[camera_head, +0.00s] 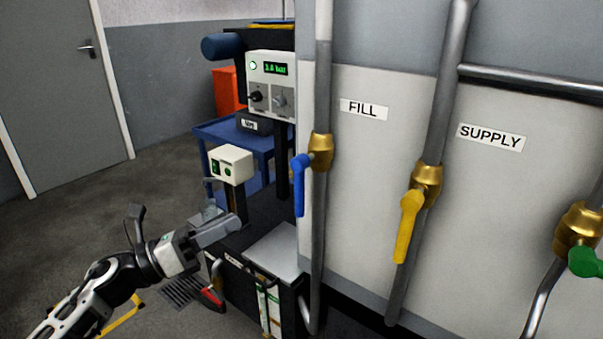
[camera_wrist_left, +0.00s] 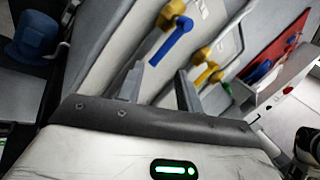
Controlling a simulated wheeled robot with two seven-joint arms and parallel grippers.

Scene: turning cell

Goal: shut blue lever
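The blue lever (camera_head: 299,186) hangs from a brass valve (camera_head: 321,151) on the pipe beside the FILL label (camera_head: 363,109). It points down, along the pipe. In the left wrist view the blue lever (camera_wrist_left: 169,46) is beyond the fingers, apart from them. My left gripper (camera_head: 220,232) is to the left of the lever and lower, touching nothing that I can see. In the left wrist view its two fingers (camera_wrist_left: 158,86) stand apart with nothing between them. My right gripper does not show in the head view.
A yellow lever (camera_head: 409,226) hangs beside the SUPPLY label (camera_head: 491,137), and a green lever (camera_head: 585,262) is at the right edge. A white button box (camera_head: 231,164) and a gauge panel (camera_head: 271,84) stand behind my left gripper. A metal-topped box (camera_head: 274,252) is below the lever.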

